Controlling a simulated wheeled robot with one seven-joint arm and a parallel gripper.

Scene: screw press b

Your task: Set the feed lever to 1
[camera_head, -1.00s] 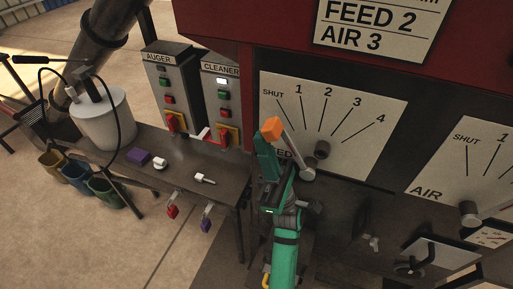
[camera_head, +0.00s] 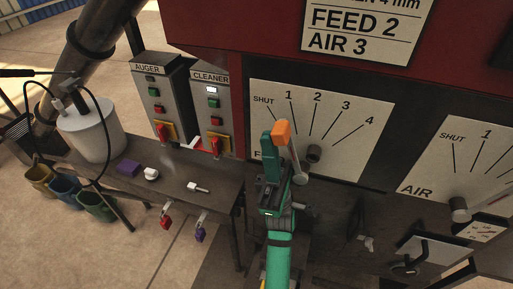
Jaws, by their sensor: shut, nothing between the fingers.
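The feed lever has an orange knob (camera_head: 282,133) on a grey shaft, which runs down to a round grey end (camera_head: 300,178). It leans up and left, its direction between the SHUT and 1 marks of the white feed dial (camera_head: 350,115). The dark hub (camera_head: 314,153) shows behind it. My gripper (camera_head: 268,142) is shut and empty, its green fingers pointing up, just left of the knob and shaft. It looks very close to the lever; I cannot tell whether they touch. The fingers hide part of the dial's lower left.
The air dial (camera_head: 468,165) with its grey lever end (camera_head: 459,204) is at right. The AUGER (camera_head: 155,105) and CLEANER (camera_head: 212,110) boxes stand at left behind a dark bench (camera_head: 215,175). A sign (camera_head: 360,30) above reads FEED 2, AIR 3.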

